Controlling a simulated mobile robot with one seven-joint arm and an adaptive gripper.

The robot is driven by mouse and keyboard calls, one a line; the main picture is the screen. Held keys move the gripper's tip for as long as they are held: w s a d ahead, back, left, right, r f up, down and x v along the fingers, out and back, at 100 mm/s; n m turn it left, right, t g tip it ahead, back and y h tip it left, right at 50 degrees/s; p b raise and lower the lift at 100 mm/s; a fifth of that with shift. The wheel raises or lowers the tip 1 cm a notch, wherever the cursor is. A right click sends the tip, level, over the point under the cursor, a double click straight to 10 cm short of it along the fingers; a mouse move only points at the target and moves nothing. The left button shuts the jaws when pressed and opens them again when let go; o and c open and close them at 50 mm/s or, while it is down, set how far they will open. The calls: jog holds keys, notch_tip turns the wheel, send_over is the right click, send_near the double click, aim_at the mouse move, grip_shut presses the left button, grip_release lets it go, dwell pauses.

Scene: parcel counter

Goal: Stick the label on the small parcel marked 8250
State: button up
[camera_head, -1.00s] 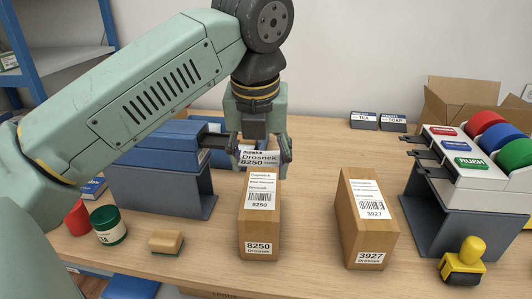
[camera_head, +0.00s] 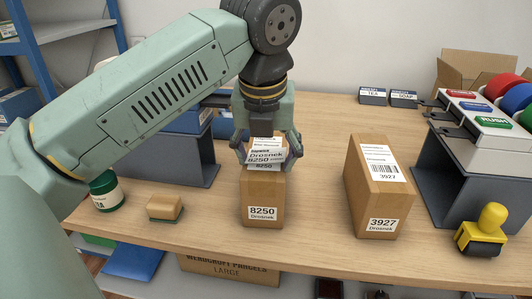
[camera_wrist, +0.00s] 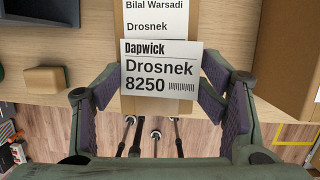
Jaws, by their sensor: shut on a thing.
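The small parcel marked 8250 (camera_head: 263,202) is a brown box standing near the counter's front edge, with a white 8250 sticker on its front face. A white label (camera_wrist: 158,73) printed "Dapwick Drosnek 8250" is in my gripper (camera_head: 266,158). The gripper is shut on it, with a finger at each side. The label is over the top of the parcel and covers part of the printed sheet there; in the wrist view, the sheet's "Bilal Warsadi" lines (camera_wrist: 155,16) show beyond it. I cannot tell whether the label touches the parcel.
A second parcel marked 3927 (camera_head: 379,200) stands to the right. A yellow stamp (camera_head: 483,232), a grey stand (camera_head: 465,180) with coloured rolls, a small tan block (camera_head: 164,207) and a green jar (camera_head: 106,191) are nearby. Bare counter lies between the two parcels.

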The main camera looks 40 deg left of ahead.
aim_at(265, 158)
jog(key=shift+o, duration=0.5)
jog(key=shift+s+f, duration=0.25)
jog(key=shift+f, duration=0.25)
jog(key=o, duration=1.2)
jog(key=shift+a+r, duration=0.1)
jog(key=shift+c, duration=0.2)
jog(key=shift+w+r, duration=0.1)
jog(key=shift+p+v, duration=1.6)
jog(key=shift+v, duration=1.15)
notch_tip(265, 158, up, 8)
jog(key=p, duration=0.5)
jog(key=shift+s, duration=0.25)
